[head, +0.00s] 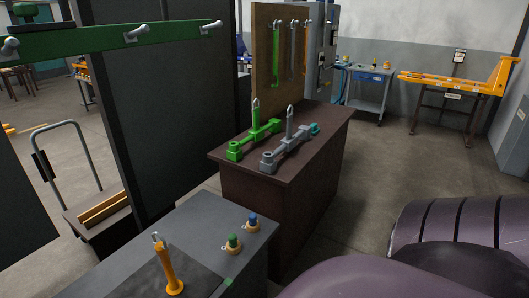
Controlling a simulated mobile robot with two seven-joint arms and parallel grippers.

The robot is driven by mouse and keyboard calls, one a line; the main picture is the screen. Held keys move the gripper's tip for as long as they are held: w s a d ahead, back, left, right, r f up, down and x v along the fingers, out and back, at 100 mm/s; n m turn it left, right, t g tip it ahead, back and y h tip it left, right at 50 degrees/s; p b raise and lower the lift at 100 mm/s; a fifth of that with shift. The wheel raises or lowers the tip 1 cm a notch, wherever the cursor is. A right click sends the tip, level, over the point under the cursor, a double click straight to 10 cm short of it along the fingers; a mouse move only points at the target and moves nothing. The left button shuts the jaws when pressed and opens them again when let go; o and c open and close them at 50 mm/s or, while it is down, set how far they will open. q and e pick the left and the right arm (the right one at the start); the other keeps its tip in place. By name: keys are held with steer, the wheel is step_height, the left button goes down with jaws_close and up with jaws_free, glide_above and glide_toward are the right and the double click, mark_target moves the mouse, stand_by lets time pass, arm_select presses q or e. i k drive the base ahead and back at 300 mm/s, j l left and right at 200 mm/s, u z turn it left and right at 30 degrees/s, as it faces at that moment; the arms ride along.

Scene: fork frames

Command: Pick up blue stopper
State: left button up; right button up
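Neither of my grippers shows in the head view, and nothing is seen touching the blue stopper.
An orange upright part (169,268) stands on the same bench, left of the stoppers. Behind is a brown cabinet (240,188) bearing green (257,138) and grey (287,146) fork frames. A green bar with hooks (110,42) crosses the upper left. Large purple rounded forms cover the lower right.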

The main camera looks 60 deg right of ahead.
mark_target(252, 217)
steer(key=z, duration=1.65)
steer(key=i+l, duration=0.1)
steer(key=l, duration=0.15)
steer(key=i+l, duration=0.1)
steer(key=l, duration=0.15)
steer(key=i+l+u, duration=0.1)
steer(key=l+u, duration=0.4)
steer(key=l, duration=0.15)
steer(key=u, duration=1.05)
steer(key=i+l, duration=0.05)
